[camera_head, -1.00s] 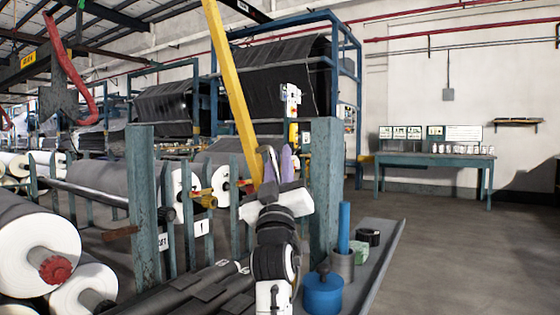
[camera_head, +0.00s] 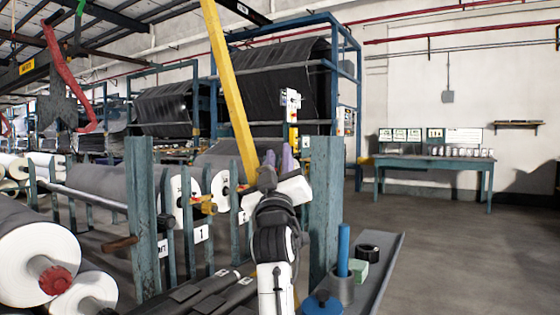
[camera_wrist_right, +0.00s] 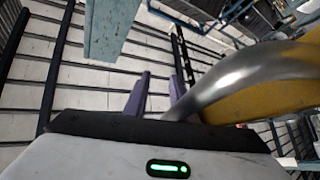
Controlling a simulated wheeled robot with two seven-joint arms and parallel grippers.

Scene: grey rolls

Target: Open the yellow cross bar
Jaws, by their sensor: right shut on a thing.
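The yellow cross bar (camera_head: 230,90) stands raised and steep in the head view, leaning to the left at its top. Its lower end is near my right gripper (camera_head: 279,160). In the right wrist view, the bar's yellow side (camera_wrist_right: 262,98) shows at the right with a curved silver handle (camera_wrist_right: 240,75) in front of it. My right gripper (camera_wrist_right: 160,95), with purple fingers, is at the lower end of this handle and shut on it. The exact contact is partly hidden behind the gripper body. My left gripper is not in view.
Blue-green posts stand left (camera_head: 144,215) and right (camera_head: 325,205) of my right arm. Large grey rolls (camera_head: 35,262) lie at the left. A grey ledge (camera_head: 375,285) at the right holds a blue cylinder (camera_head: 343,250) and small containers. Open floor (camera_head: 450,255) lies farther right.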

